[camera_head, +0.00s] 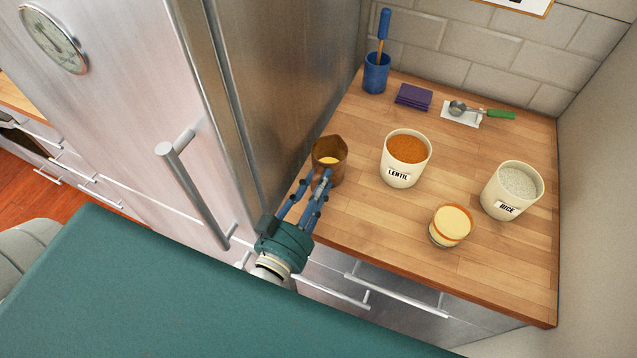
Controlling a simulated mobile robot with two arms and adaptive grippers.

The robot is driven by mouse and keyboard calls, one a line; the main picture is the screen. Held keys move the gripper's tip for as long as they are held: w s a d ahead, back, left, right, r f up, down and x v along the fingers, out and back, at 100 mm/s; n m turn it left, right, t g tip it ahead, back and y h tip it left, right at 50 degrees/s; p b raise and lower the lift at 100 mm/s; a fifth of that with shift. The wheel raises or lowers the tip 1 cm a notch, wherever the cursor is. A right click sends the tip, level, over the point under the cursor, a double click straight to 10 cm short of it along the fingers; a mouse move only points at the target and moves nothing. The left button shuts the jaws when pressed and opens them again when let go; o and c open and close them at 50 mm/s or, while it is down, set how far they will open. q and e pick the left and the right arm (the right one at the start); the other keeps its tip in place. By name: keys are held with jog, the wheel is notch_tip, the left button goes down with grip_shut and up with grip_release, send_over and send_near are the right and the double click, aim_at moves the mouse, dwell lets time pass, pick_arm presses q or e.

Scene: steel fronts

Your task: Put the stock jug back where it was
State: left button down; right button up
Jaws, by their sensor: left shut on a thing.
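The brown jug (329,150), with some yellowish contents showing inside, is at the left end of the wooden counter, beside the steel fridge. It looks upright. My left gripper (320,184) comes from the front and is shut on the jug's near side; the fingers hide the part they hold. I cannot tell whether the jug's base touches the counter. My right gripper is not in view.
On the wooden counter (350,225) stand a lentil canister (399,176), a rice canister (510,195) and a small pale-yellow-filled cup (450,226). Behind are a blue utensil holder (376,75), purple cloth (413,97) and green-handled scoop (498,114). The fridge (270,90) borders the left.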

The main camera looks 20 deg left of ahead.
pick_arm(q)
jog(key=c, duration=1.5)
grip_release()
jog(key=shift+o, duration=0.5)
jog(key=s+b, duration=0.3)
jog(key=s, duration=0.8)
jog(key=s+f+m+g+h, duration=0.1)
jog(key=s+f+m+g, duration=0.2)
jog(key=f, duration=1.4)
jog(key=s+f+g+h, duration=0.1)
jog(key=s+f+g, duration=0.3)
jog(key=f, duration=1.2)
jog(key=s+a+f+g+y, duration=0.1)
jog(key=s+a+f+g, duration=0.2)
jog(key=s+f, duration=0.6)
jog(key=s+a+f+g+y, duration=0.2)
jog(key=s+a+f+g, duration=0.2)
jog(key=f, duration=1)
jog(key=s+g, duration=0.3)
jog(key=s, duration=0.2)
jog(key=shift+a+n, duration=0.3)
jog(key=shift+n, duration=0.1)
